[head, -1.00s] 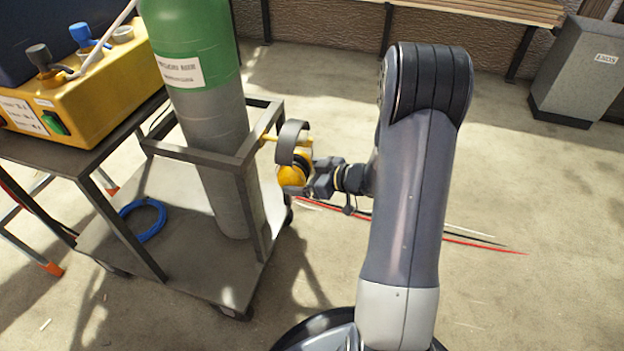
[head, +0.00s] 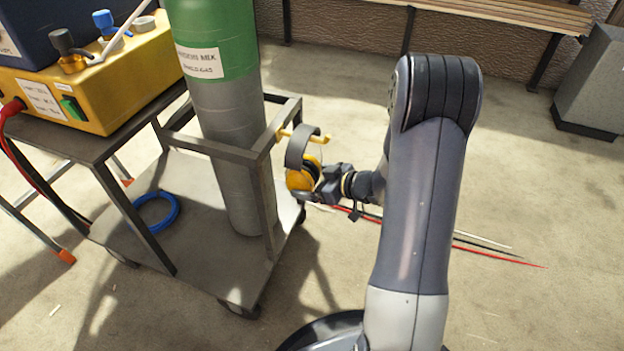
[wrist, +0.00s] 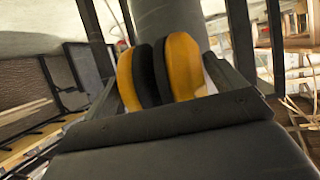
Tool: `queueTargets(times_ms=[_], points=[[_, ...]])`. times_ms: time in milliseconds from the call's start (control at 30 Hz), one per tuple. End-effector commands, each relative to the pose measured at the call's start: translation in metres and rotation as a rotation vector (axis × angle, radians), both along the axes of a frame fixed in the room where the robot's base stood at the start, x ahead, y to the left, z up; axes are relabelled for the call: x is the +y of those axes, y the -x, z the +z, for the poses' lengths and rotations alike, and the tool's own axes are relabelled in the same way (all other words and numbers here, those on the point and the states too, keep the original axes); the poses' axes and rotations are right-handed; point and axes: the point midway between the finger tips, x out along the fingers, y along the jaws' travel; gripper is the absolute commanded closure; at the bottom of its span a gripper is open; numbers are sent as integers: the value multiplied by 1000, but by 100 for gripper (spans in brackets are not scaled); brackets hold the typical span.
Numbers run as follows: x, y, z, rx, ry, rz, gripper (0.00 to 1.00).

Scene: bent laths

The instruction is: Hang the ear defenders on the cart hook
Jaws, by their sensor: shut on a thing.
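The ear defenders (head: 301,177) have yellow cups and a dark headband. They hang upright at the right side of the cart frame, with the band uppermost. The yellow cart hook (head: 286,135) sticks out to the right from the frame's top rail, and its tip shows beyond the band. The band arches above the hook; I cannot tell whether they touch. My gripper (head: 318,184) is shut on the ear defenders at the cups, from the right. In the wrist view the yellow cups and black pads (wrist: 160,72) sit between my fingers. The hook is not clear there.
A green and grey gas cylinder (head: 226,130) stands on the grey cart (head: 215,265), with a coiled blue hose (head: 157,211) on its deck. A yellow machine (head: 95,85) is on a table at left. Red and black rods lie on the floor at right.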

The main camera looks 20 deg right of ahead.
Motion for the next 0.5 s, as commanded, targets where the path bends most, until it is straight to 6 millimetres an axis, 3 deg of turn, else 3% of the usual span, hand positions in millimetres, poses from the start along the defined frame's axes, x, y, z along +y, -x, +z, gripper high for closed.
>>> queueTargets(times_ms=[67,100,200,500], points=[[0,0,0,-1,0,0,44],[0,0,1,-1,0,0,6],[0,0,0,-1,0,0,0],[-4,4,3,1,0,-1,0]])
